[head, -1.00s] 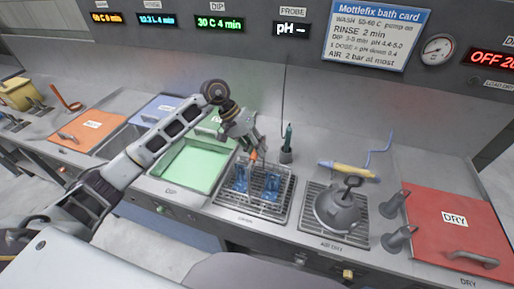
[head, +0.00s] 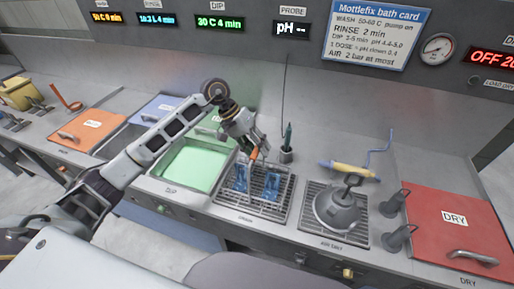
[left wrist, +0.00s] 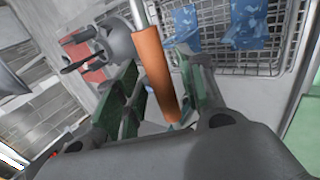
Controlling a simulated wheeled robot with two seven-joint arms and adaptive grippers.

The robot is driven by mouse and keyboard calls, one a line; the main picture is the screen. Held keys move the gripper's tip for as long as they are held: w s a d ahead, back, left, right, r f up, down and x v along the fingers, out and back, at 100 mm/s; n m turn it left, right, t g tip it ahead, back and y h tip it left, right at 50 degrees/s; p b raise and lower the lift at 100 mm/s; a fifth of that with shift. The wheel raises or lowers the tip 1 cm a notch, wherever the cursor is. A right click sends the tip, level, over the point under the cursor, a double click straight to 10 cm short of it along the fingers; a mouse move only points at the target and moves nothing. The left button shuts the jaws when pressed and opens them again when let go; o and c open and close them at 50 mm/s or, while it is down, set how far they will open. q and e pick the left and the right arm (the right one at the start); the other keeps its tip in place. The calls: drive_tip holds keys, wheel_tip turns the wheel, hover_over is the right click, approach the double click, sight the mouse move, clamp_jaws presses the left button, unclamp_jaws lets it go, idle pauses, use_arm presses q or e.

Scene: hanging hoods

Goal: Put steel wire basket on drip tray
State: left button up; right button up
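The steel wire basket (head: 258,186) holds blue pieces (head: 271,184) and is at the grated drip tray (head: 226,203), left of the kettle-shaped vessel. Whether its base lies fully on the grate is hard to tell. Its orange handle (head: 254,153) rises from it. My left gripper (head: 258,148) is at this handle. In the left wrist view, the orange handle (left wrist: 158,75) stands between the green finger pads of my left gripper (left wrist: 160,85), with gaps beside it, so the fingers look open around it. The basket mesh (left wrist: 225,62) shows behind. My right gripper is not in view.
The green dip tank (head: 190,166) is left of the tray. A grey vessel (head: 338,212) stands on the air-dry grate to the right, with grey nozzles and a red DRY lid (head: 450,225) beyond. A probe holder (head: 286,153) stands behind.

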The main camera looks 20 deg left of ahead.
use_arm(q)
drive_tip(key=shift+a+r, duration=0.25)
drive_tip(key=shift+r, duration=0.1)
drive_tip(key=b+v, duration=0.3)
drive_tip(key=v, duration=0.8)
drive_tip(key=shift+b, duration=0.3)
drive_tip(key=shift+r, duration=0.1)
